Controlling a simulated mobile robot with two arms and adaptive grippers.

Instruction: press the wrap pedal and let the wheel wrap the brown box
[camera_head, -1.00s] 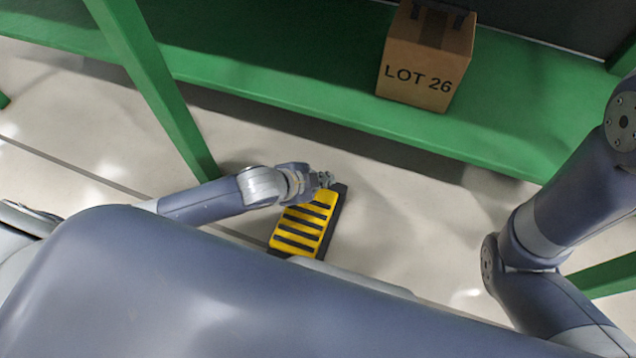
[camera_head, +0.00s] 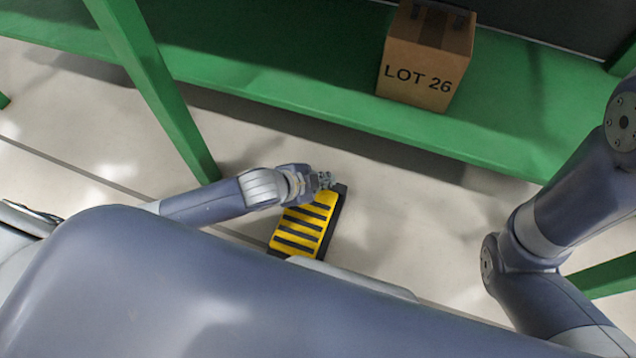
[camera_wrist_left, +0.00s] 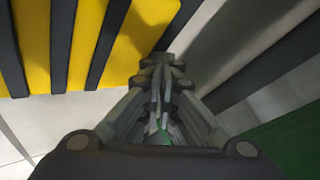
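The wrap pedal (camera_head: 303,226) is a yellow plate with black stripes on a dark base, lying on the floor. It also fills the upper left of the left wrist view (camera_wrist_left: 85,45). My left gripper (camera_head: 326,180) is at the pedal's far end, pointing down. In the left wrist view its fingertips (camera_wrist_left: 162,64) are together, with nothing between them, over or at the pedal's edge; I cannot tell whether they touch it. The brown box (camera_head: 424,70), marked LOT 26, sits upright on the green bench. The wheel is not in view. My right gripper is not in view.
The green bench (camera_head: 270,85) runs across the back, above the pedal. A green leg (camera_head: 155,90) stands left of my left gripper. The pale floor (camera_head: 400,220) right of the pedal is clear. My right arm fills the right side.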

